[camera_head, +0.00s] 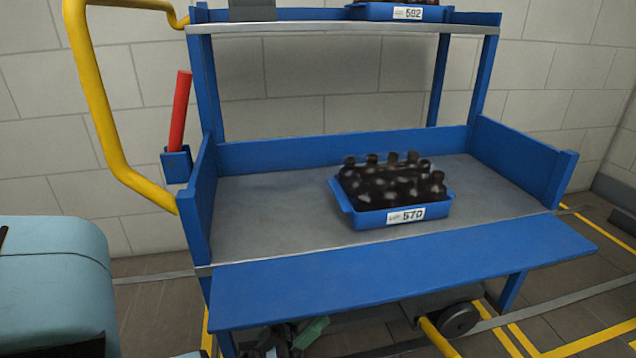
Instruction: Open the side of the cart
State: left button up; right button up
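The blue cart (207,215) stands ahead against the wall. Its front side panel (400,270) is swung down and outward, sloping out from the edge of the grey middle shelf (270,215). The shelf's front is open, while its blue back and end walls stand upright. My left gripper (287,342), dark, is low at the bottom edge of the view, below the panel. The panel and the picture edge hide part of it, so I cannot tell whether its fingers are open. I see no contact with the panel. My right gripper is not in view.
A blue crate (404,216) labelled 570 holds several dark bottles on the middle shelf. Another blue crate (385,12) sits on the top shelf. A yellow handle (100,110) and a red stick (180,110) in a blue holder are at the cart's left end.

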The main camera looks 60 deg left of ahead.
pick_arm(q)
jog(key=v, duration=0.6)
dwell(0.4)
jog(key=shift+f, duration=0.1)
